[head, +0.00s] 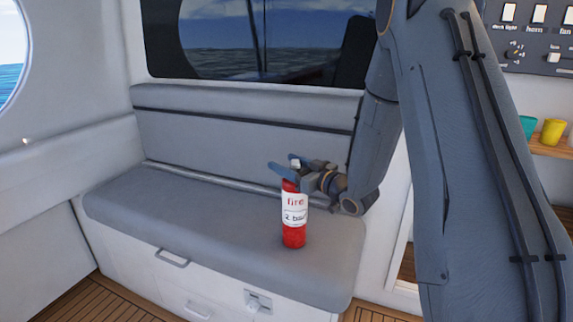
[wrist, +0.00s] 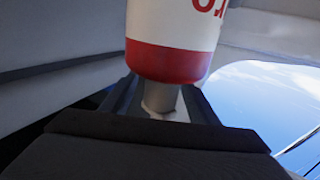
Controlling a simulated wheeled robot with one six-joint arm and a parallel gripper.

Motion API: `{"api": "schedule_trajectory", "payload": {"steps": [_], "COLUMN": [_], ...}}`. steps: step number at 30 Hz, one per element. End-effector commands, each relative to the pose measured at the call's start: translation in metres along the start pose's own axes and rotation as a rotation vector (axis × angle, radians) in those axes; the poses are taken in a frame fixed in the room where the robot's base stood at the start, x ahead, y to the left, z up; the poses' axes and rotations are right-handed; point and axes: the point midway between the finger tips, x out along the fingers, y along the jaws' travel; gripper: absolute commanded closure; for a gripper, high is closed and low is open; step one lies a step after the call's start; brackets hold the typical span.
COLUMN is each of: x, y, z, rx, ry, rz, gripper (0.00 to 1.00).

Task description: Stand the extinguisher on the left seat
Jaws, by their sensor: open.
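The red extinguisher (head: 293,216) with a white label stands upright on the grey cushion of the left seat (head: 170,206), toward its right end. Its base appears to rest on the cushion. My gripper (head: 285,166) is at the top of the extinguisher, with its jaws open on either side of the pale neck. In the wrist view the red-and-white extinguisher body (wrist: 172,58) rises beyond the open fingers, and its neck (wrist: 160,98) lies between them. Whether a finger touches the neck cannot be told.
The seat's padded backrest (head: 240,135) and a dark window (head: 250,40) are behind. The cushion left of the extinguisher is clear. A switch panel (head: 530,35) and a shelf with a yellow cup (head: 552,132) and a teal cup (head: 528,126) are at the right.

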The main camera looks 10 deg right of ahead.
Motion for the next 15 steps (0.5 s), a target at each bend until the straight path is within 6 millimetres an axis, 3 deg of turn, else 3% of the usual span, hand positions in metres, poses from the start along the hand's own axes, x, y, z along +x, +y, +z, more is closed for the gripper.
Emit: {"api": "schedule_trajectory", "payload": {"steps": [5,15], "x": [-0.006,-0.071], "y": [0.001,0.002], "z": [-0.002,-0.002], "rx": [0.0,0.001], "ry": [-0.001,-0.001], "rz": [0.002,0.005], "gripper": [0.46,0.46]}}
